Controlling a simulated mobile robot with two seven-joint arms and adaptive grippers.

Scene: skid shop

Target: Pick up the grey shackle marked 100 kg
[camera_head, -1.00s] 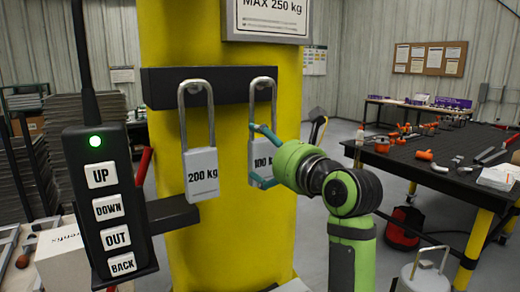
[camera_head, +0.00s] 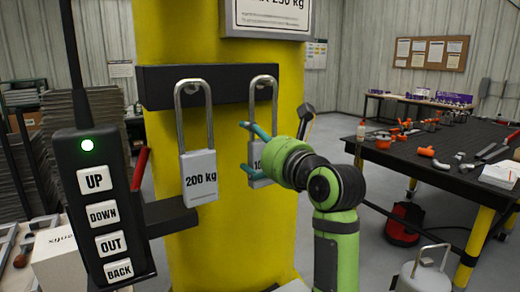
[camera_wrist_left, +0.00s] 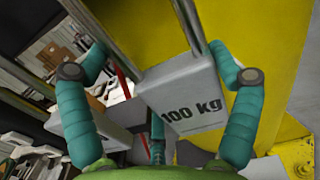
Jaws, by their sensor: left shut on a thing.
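The grey shackle marked 100 kg (camera_head: 256,153) hangs with its metal loop over the black bar on the yellow post. My left gripper (camera_head: 248,148) has its teal fingers around the grey body and is shut on it, partly covering the label in the head view. In the left wrist view, the shackle body (camera_wrist_left: 185,82) sits between the two fingers, with the 100 kg label clear and the body tilted in the picture. The top of the loop is outside the wrist view. My right gripper is not in view.
A second grey shackle marked 200 kg (camera_head: 198,180) hangs close by on the left of the black bar (camera_head: 230,88). A black control box (camera_head: 98,205) with buttons hangs in front at left. A dark worktable (camera_head: 450,150) with tools stands at right.

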